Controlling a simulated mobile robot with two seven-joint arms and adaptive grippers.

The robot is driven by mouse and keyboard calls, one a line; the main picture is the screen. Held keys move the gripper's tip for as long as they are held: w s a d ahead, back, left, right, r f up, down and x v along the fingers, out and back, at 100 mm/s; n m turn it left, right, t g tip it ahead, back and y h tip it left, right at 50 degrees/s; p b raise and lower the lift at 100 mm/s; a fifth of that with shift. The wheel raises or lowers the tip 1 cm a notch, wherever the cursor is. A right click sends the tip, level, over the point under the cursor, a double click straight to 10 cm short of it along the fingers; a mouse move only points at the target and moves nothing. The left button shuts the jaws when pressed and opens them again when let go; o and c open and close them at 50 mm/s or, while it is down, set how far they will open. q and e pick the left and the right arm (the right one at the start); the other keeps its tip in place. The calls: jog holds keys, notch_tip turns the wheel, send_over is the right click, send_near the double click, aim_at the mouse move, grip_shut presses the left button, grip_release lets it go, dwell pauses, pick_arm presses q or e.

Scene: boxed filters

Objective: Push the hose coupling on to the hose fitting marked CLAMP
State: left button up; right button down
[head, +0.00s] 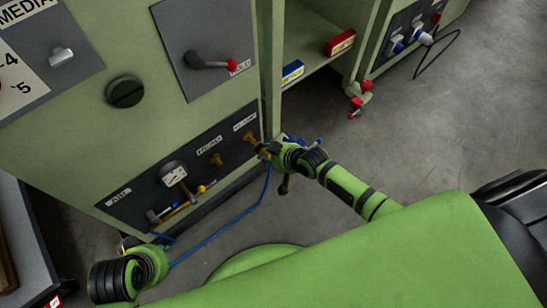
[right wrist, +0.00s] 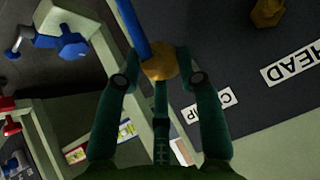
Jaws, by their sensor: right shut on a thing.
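The hose coupling (right wrist: 160,64) is a brass piece with the blue hose (right wrist: 136,28) at it, between the fingertips of my right gripper (right wrist: 161,80), which is shut on it. In the head view my right gripper (head: 268,149) is close to the brass piece (head: 250,138) under the CLAMP label (head: 243,121). The CLAMP label (right wrist: 207,107) is partly covered by a finger in the right wrist view. I cannot tell whether coupling and fitting touch. My left gripper (head: 131,243) is low at the left, mostly hidden by its wrist.
Another brass fitting (head: 216,159) sits left of CLAMP; it also shows in the right wrist view (right wrist: 268,11). A blue-handled valve (right wrist: 72,43) is near my right gripper. The hose (head: 222,232) hangs low across the floor.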

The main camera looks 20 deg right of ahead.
aim_at(260, 145)
jog(key=shift+w+p, duration=0.15)
jog(key=shift+p, duration=0.35)
dwell(1.7)
jog(key=shift+w+a+b, duration=0.25)
jog(key=shift+w+b, duration=0.05)
jog(key=shift+w, duration=0.3)
jog(key=shift+w+a+b, duration=0.25)
jog(key=shift+w, duration=0.4)
jog(key=shift+w+a+b, duration=0.25)
jog(key=shift+w+b, duration=0.05)
jog(key=shift+w, duration=0.3)
jog(key=c, duration=0.7)
grip_release()
jog(key=shift+c, duration=0.2)
jog(key=v, duration=1.2)
